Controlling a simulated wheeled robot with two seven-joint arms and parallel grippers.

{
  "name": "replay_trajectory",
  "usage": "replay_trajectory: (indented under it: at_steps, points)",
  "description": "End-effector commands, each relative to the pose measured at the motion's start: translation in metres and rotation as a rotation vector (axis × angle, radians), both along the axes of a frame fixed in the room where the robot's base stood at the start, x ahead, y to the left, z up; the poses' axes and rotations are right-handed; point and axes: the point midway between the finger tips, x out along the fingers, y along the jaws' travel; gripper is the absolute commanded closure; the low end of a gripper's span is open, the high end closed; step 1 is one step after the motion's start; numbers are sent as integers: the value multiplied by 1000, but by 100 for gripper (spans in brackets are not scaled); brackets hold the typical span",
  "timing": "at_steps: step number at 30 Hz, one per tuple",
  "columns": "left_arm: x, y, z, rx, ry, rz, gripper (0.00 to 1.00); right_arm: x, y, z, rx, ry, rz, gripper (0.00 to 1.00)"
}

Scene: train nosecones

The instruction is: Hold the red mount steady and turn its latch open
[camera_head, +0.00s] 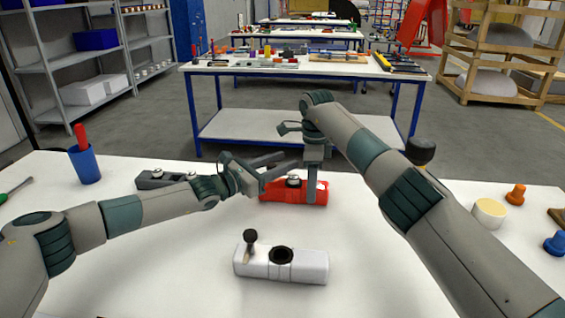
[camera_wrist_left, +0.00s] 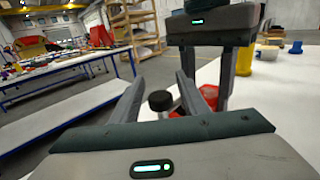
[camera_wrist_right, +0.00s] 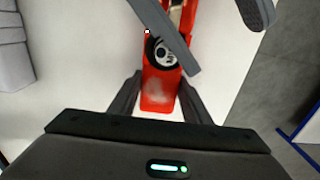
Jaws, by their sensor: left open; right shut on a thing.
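The red mount (camera_head: 284,194) lies on the white table, and its far part is hidden behind my grippers. My right gripper (camera_head: 312,198) points down and is shut on one end of it; the right wrist view shows the red body (camera_wrist_right: 160,98) between both fingers. A round metal fitting (camera_wrist_right: 165,54) shows on its top. My left gripper (camera_head: 283,166) is open just above the mount, its fingers crossing over it. In the left wrist view a black knob (camera_wrist_left: 160,101), seemingly the latch's, stands between the left fingers, and a red part (camera_wrist_left: 182,113) shows behind.
A white mount (camera_head: 300,266) with a black knob lies nearer. A dark grey mount (camera_head: 160,178) lies left, by a blue cup (camera_head: 84,165) and a green screwdriver (camera_head: 15,190). A cream cylinder (camera_head: 489,213), orange plug (camera_head: 515,194) and blue plug (camera_head: 555,243) stand right.

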Motion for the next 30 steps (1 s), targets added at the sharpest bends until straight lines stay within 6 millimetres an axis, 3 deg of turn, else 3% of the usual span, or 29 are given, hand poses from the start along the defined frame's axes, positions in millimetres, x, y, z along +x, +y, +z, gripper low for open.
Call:
replay_trajectory:
  at_steps: [12,17,30]
  points:
    - [3,-4,0,-1,1,0,59,0,0,0,0,0,0,83]
    - [3,-4,0,0,0,0,98,0,0,0,0,0,0,83]
    - [3,-7,0,-1,-2,-19,100,0,0,0,0,0,0,83]
